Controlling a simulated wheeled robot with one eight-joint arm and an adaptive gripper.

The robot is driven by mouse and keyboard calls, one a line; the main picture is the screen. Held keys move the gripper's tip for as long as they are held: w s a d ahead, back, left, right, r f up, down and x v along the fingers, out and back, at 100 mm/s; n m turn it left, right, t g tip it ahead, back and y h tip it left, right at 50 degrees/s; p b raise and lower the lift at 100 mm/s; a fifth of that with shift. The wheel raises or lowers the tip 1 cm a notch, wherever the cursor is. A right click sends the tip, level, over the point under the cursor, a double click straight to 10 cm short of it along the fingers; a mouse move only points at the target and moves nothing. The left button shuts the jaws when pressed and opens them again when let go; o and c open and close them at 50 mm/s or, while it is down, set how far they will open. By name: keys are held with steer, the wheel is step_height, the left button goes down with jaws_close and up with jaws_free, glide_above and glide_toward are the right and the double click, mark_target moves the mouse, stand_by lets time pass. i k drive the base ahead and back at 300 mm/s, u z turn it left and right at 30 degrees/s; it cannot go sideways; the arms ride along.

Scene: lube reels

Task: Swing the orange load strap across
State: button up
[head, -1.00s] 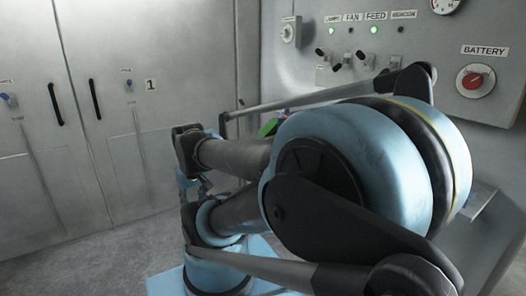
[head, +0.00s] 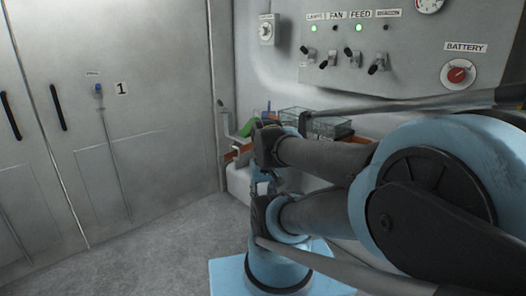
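No orange strap can be made out for certain. A small orange strip (head: 243,150) shows at the left end of the bench by the back wall, partly hidden by my arm; I cannot tell whether it is the load strap. My arm's blue and dark links fill the right and lower middle of the head view. My gripper cannot be made out in this view.
A grey locker (head: 130,130) with dark handles stands at left. The control panel (head: 400,40) has several switches and a red battery knob (head: 458,73). Green lights glow over the lamps and feed switches. A glass-like box (head: 312,122) sits on the bench. Floor (head: 150,245) at left is clear.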

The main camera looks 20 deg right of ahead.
mark_target(222, 159)
steer(key=z, duration=0.1)
steer(key=i, duration=1)
steer(key=u, duration=0.9)
steer(key=k, duration=1.25)
steer(key=z, duration=1)
